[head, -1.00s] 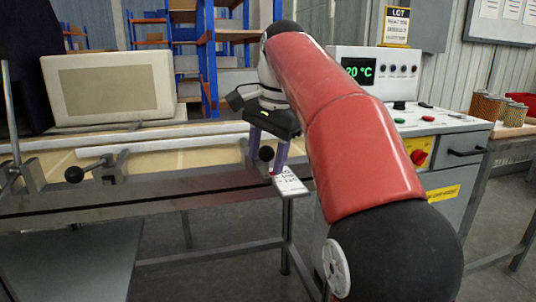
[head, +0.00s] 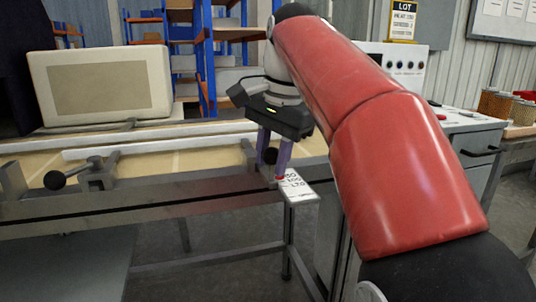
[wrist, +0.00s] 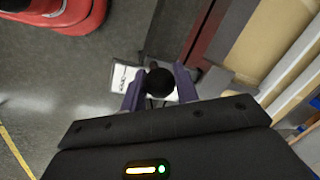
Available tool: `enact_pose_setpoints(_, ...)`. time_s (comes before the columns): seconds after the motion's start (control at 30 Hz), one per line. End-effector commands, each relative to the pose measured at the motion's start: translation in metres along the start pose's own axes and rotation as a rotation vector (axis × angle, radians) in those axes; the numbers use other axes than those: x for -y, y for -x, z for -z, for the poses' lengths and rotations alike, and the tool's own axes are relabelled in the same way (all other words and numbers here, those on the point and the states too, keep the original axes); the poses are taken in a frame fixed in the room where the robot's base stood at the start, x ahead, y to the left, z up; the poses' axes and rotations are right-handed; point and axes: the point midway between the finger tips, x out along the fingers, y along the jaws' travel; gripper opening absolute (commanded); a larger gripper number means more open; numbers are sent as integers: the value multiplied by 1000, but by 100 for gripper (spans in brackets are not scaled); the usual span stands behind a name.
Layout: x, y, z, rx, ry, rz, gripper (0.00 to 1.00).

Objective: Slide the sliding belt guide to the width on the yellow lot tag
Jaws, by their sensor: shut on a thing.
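My gripper (head: 273,160) is shut on the black ball knob (head: 270,156) at the right end of the sliding belt guide. Its two purple fingers stand on either side of the knob, also in the wrist view (wrist: 159,83). The guide's pale rail (head: 150,144) runs along the belt. A white scale card (head: 299,187) with printed numbers lies beside the knob, with a small red mark at its left edge. The yellow lot tag (head: 403,20) hangs at the upper right; its width line is too small to read surely.
A second clamp with a black ball knob (head: 54,180) sits at the left on the conveyor's near edge. A beige box-shaped machine (head: 100,85) stands behind the belt. A control cabinet is partly hidden by my arm. Brown filter cartridges (head: 497,105) stand at the far right.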

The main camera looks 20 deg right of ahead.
Motion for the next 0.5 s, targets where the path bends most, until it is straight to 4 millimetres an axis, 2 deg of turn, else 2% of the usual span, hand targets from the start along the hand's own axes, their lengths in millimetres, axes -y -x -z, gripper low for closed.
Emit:
enact_pose_setpoints(0.2,0,0,0,0,0,-1,0)
enact_pose_setpoints(0.23,0,0,0,0,0,-1,34)
enact_pose_setpoints(0.37,0,0,0,0,0,-1,50)
enact_pose_setpoints(0.5,0,0,0,0,0,-1,50)
